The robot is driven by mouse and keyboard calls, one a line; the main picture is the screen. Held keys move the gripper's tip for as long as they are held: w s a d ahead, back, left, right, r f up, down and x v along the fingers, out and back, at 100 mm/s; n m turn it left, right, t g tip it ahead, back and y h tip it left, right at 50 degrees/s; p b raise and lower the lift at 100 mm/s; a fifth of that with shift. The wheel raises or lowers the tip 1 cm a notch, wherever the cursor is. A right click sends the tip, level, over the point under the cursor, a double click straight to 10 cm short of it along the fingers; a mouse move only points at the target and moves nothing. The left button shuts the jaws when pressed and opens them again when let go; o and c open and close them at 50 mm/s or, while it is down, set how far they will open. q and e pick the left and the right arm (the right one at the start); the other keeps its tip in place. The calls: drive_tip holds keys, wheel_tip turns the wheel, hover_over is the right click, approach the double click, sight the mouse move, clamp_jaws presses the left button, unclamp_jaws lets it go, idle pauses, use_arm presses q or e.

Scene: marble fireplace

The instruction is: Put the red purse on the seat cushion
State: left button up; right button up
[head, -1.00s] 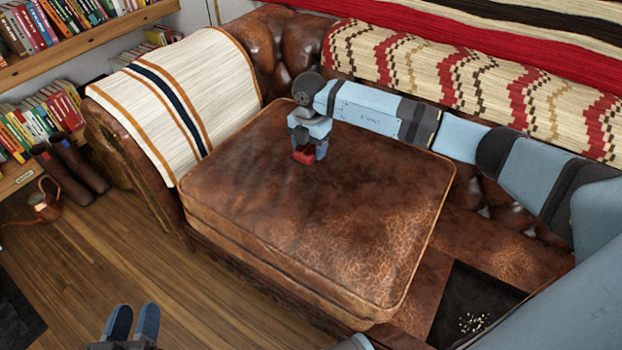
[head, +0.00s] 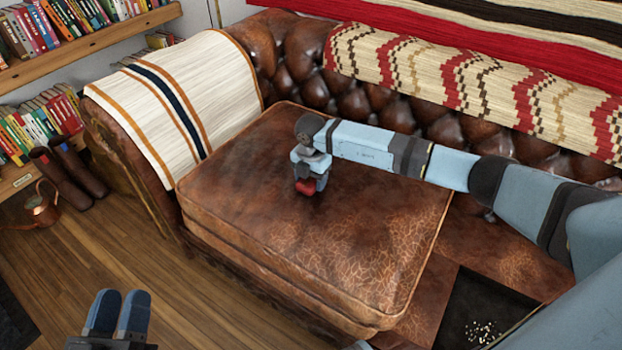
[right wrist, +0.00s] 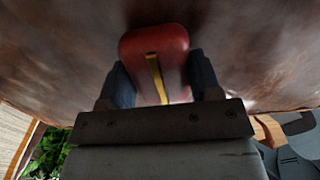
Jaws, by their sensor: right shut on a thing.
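The red purse (head: 306,188) shows as a small red shape below my right gripper (head: 308,178), over the brown leather seat cushion (head: 350,240), toward its back left part. In the right wrist view the purse (right wrist: 155,55) is red with a yellow strip and sits between the two fingers of the right gripper (right wrist: 160,82), which is shut on it. The purse is at or just above the cushion top; I cannot tell whether it touches. My left gripper (head: 117,314) is empty at the bottom left, over the wood floor, its fingers close together.
A striped blanket (head: 185,105) covers the sofa arm on the left. A patterned red and cream blanket (head: 480,85) lies along the backrest. A dark tray (head: 460,325) is at the lower right. Bookshelves, boots and a copper watering can (head: 40,208) stand at left. The cushion is otherwise bare.

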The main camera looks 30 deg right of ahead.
drive_tip(key=shift+f, duration=0.15)
drive_tip(key=o, duration=1)
drive_tip(key=shift+c, duration=0.2)
use_arm(q)
drive_tip(key=shift+a+f, duration=0.1)
use_arm(e)
wheel_tip(320, 180, up, 3)
drive_tip(key=shift+p, duration=0.5)
use_arm(q)
drive_tip(key=f+g, duration=0.1)
drive_tip(key=a+f+y+p, duration=0.1)
drive_tip(key=f, duration=0.1)
drive_tip(key=f+g+y+p, duration=0.1)
drive_tip(key=f, duration=0.1)
drive_tip(key=shift+w+a+g, duration=0.15)
drive_tip(key=shift+a+g, duration=0.15)
drive_tip(key=shift+a, duration=0.1)
use_arm(e)
wheel_tip(320, 180, up, 9)
